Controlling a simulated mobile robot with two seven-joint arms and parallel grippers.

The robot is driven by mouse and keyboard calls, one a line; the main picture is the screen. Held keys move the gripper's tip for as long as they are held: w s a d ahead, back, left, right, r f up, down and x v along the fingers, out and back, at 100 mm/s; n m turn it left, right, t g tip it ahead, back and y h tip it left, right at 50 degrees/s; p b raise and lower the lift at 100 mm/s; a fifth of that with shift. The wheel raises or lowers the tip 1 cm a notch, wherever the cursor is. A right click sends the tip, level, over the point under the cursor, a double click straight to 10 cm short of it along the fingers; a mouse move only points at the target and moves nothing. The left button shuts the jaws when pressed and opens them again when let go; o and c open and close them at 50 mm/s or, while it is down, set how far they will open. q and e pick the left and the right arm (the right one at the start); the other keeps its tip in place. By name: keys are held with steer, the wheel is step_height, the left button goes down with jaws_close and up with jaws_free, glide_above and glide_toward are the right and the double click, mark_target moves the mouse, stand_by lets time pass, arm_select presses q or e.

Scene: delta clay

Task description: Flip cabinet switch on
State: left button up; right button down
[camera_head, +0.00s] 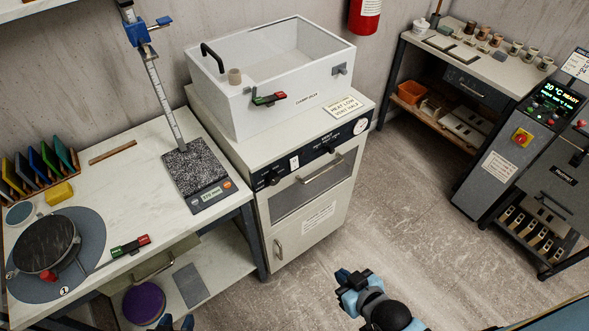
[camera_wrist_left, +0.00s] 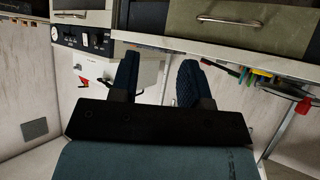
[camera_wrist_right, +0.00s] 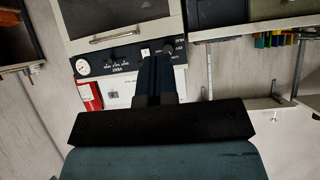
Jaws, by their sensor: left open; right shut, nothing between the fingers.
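The cabinet (camera_head: 312,215) is a white unit with a dark control panel (camera_head: 330,148) along its upper front. A small white switch (camera_head: 294,162) sits on that panel, left of the middle; whether it is on or off is too small to tell. In the right wrist view the white switch (camera_wrist_right: 145,51) appears just beyond the fingertips. My right gripper (camera_wrist_right: 155,62) is shut and empty, and in the head view (camera_head: 346,277) it is apart from the cabinet, in front and to the right. My left gripper (camera_wrist_left: 160,72) is open and empty; its tips (camera_head: 174,322) show at the head view's bottom edge.
Dark knobs (camera_head: 275,179) and a round gauge (camera_head: 361,127) share the panel. A glass-fronted door with a handle (camera_head: 325,170) lies below it. A white sink box (camera_head: 270,85) stands on top. A workbench (camera_head: 120,190) adjoins on the left. Open floor (camera_head: 410,190) lies to the right.

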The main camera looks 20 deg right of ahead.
arm_select(q)
steer(key=shift+o, duration=1.3)
steer(key=shift+s+f, duration=0.1)
steer(key=shift+o, duration=1.2)
step_height(320, 180, down, 8)
steer(key=b, duration=0.9)
steer(key=shift+w, duration=0.25)
step_height(320, 180, down, 6)
steer(key=w+d+b, duration=0.1)
steer(key=b, duration=0.8)
steer(key=shift+f+n+b, duration=0.2)
steer(key=shift+n+b, duration=0.1)
arm_select(e)
steer(key=w+d+n+t+y, duration=0.1)
steer(key=w+d+n+t, duration=0.1)
steer(key=w+n, duration=0.7)
steer(key=w+d+n+t+y, duration=0.1)
steer(key=w+d+n+t, duration=0.1)
steer(key=w+n, duration=0.8)
steer(key=w, duration=0.3)
steer(key=shift+d+t+y, duration=0.25)
steer(key=shift+t+y, duration=0.05)
steer(key=shift+t, duration=0.1)
arm_select(q)
steer(key=shift+d, duration=0.1)
arm_select(e)
steer(key=shift+r, duration=0.1)
